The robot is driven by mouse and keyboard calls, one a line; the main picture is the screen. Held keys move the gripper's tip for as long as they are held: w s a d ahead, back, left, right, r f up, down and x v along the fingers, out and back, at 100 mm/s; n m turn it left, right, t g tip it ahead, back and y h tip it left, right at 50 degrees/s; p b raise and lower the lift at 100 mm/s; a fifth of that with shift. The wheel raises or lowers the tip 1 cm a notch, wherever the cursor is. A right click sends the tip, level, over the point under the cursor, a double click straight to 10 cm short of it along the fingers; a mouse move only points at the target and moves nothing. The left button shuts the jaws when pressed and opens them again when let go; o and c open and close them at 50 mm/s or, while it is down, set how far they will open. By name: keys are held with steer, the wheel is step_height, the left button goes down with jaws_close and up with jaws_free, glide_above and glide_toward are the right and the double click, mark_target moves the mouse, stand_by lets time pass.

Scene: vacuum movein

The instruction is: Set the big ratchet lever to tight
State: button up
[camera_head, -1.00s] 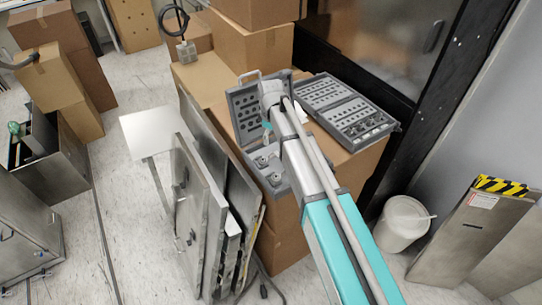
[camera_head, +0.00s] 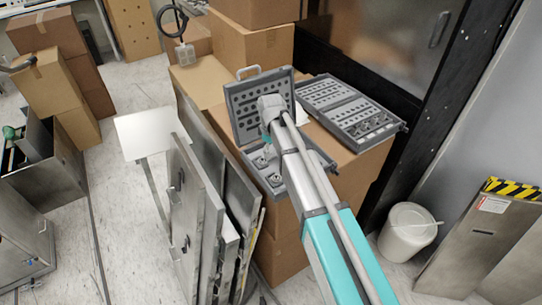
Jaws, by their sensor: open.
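An open grey tool case (camera_head: 241,101) stands on a cardboard box, its lid raised at the back and its tray toward me. Metal parts (camera_head: 274,181) lie in the tray; I cannot tell which of them is the big ratchet lever, or how it is set. My arm reaches up from the lower right, and its wrist covers part of the lid and tray. My gripper (camera_head: 266,141) points down over the tray, mostly hidden by the wrist; a small teal part shows. It is open. I cannot tell whether it touches anything.
A second open grey case (camera_head: 352,107) with sockets lies to the right on the boxes. Metal panels (camera_head: 196,215) lean on the left. A white bucket (camera_head: 407,232) and a metal piece with a striped edge (camera_head: 480,235) stand at the right. Boxes rise behind.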

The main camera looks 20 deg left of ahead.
steer(key=shift+f+b, duration=0.35)
steer(key=shift+f, duration=0.2)
jaws_close()
